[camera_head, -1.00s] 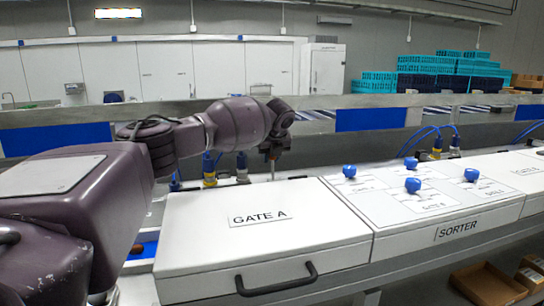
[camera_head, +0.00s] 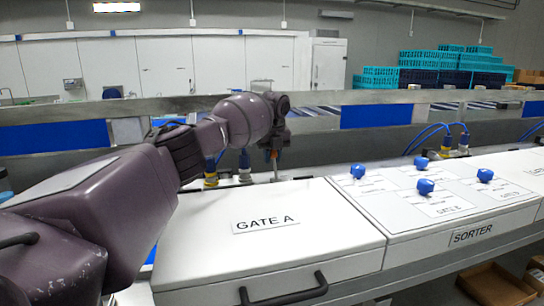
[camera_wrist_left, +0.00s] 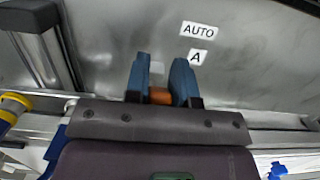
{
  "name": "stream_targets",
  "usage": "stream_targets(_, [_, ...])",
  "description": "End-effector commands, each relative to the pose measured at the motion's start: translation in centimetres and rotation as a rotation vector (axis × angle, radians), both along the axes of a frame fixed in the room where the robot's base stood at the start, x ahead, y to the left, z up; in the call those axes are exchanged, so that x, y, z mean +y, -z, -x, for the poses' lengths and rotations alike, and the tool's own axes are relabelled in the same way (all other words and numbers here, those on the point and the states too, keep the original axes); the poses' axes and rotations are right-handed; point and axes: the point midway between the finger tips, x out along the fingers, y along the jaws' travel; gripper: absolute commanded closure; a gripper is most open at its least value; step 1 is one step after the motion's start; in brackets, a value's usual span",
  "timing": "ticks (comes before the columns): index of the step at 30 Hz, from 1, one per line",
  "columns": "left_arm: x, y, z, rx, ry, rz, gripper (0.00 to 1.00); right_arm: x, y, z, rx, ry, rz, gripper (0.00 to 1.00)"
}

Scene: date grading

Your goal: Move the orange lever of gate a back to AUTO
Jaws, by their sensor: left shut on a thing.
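My left gripper (camera_wrist_left: 160,85) is shut on the orange lever (camera_wrist_left: 160,96), which shows between its two blue fingers in the left wrist view. Labels reading AUTO (camera_wrist_left: 199,30) and A (camera_wrist_left: 199,57) are on the grey metal plate just beyond and to the right of the fingers. In the head view my left gripper (camera_head: 274,165) points down behind the white GATE A cover (camera_head: 265,225), with a bit of orange at its tip. Most of the lever is hidden by the fingers. My right gripper is not in view.
The SORTER panel (camera_head: 475,236) with several blue knobs stands right of the GATE A cover. Yellow-and-blue fittings (camera_head: 211,180) stand left of the gripper. A metal rail (camera_head: 320,123) runs behind it. Brown cartons (camera_head: 497,284) lie below at the lower right.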

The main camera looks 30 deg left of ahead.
Motion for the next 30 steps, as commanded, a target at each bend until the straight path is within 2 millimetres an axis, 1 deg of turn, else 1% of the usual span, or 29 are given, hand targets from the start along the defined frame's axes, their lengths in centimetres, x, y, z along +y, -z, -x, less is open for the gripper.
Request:
stream_targets(4, [0.0,0.0,0.0,0.000,-0.002,0.001,1.00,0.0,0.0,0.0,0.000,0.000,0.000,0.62])
stream_targets(5, [0.0,0.0,0.0,0.000,-0.002,0.001,0.75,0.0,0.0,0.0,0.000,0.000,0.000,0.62])
stream_targets(9, [0.0,0.0,0.0,0.000,-0.002,0.001,0.54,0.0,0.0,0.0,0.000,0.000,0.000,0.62])
stream_targets(10, [0.0,0.0,0.0,0.000,-0.002,0.000,0.51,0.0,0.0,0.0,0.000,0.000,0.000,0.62])
stream_targets(20, [0.0,-0.3,0.0,-0.002,-0.001,0.000,0.51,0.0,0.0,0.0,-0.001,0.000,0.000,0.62])
stream_targets(23, [-0.1,-1.2,0.1,-0.003,-0.001,0.000,0.51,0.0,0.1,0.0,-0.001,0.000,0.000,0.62])
stream_targets(26, [-0.3,-2.6,0.3,-0.004,-0.001,0.000,0.51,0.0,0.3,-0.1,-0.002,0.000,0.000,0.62])
stream_targets(30, [-0.6,-5.2,0.6,-0.004,-0.001,0.001,0.51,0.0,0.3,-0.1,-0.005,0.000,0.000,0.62])
